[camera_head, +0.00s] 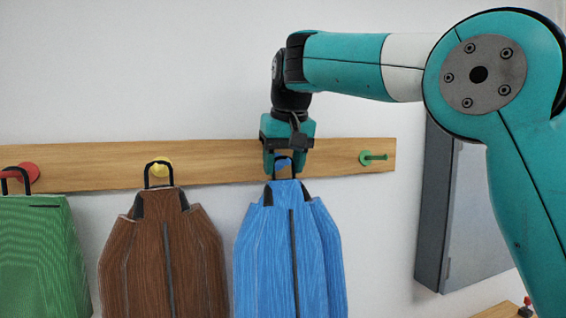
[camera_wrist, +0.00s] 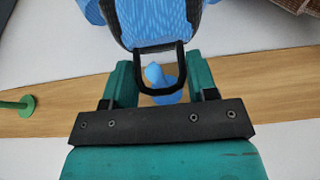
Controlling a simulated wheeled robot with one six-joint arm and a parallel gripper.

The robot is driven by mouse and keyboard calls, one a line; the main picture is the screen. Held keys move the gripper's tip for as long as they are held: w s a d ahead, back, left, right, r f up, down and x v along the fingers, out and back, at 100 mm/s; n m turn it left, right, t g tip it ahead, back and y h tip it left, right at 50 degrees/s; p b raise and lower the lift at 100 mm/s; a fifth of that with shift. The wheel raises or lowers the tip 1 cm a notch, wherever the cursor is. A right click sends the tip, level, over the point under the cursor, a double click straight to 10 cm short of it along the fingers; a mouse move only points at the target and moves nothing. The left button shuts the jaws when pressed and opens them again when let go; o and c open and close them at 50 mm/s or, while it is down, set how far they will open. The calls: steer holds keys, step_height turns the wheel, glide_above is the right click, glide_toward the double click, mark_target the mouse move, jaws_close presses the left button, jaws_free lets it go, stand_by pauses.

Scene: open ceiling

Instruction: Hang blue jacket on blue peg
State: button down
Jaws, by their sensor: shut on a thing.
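The blue jacket (camera_head: 290,255) hangs upright below my gripper (camera_head: 284,170) in the head view, in front of the wall. My gripper is shut on the jacket's black hanging loop (camera_wrist: 145,92), which lies between the teal fingers in the wrist view. The blue peg (camera_wrist: 160,82) shows through the loop in the wrist view, and a bit of it shows between my fingers in the head view (camera_head: 284,166). The jacket's collar (camera_wrist: 155,22) is at the top of the wrist view. Whether the loop rests on the peg is hidden by my fingers.
A wooden rail (camera_head: 225,161) runs along the wall. A brown jacket (camera_head: 163,255) hangs at the yellow peg (camera_head: 160,168), a green jacket (camera_head: 42,255) at the red peg (camera_head: 29,177). The green peg (camera_head: 372,158) is bare. A grey cabinet (camera_head: 440,215) stands at the right.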

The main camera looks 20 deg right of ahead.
steer(key=shift+f, duration=0.4)
steer(key=shift+c, duration=1.6)
jaws_free()
steer(key=shift+w, duration=0.1)
steer(key=shift+r, duration=0.1)
steer(key=p+v, duration=1.3)
steer(key=v, duration=0.4)
steer(key=s+f+n+g+b, duration=0.15)
steer(key=s+f+b, duration=0.35)
steer(key=f, duration=0.7)
steer(key=s+f+n+t+b, duration=0.1)
steer(key=s+f+n+b, duration=0.35)
steer(key=f, duration=0.65)
steer(key=s+a+f+g+y+b, duration=0.1)
steer(key=s+a+f+y+b, duration=0.1)
steer(key=s+f, duration=0.5)
steer(key=s+a+f+n+g+y+b, duration=0.1)
steer(key=s+f+b, duration=0.3)
steer(key=s+f, duration=0.4)
steer(key=s+a+g+y, duration=0.1)
steer(key=s, duration=0.1)
steer(key=shift+s+a, duration=0.25)
steer(key=shift+a, duration=0.15)
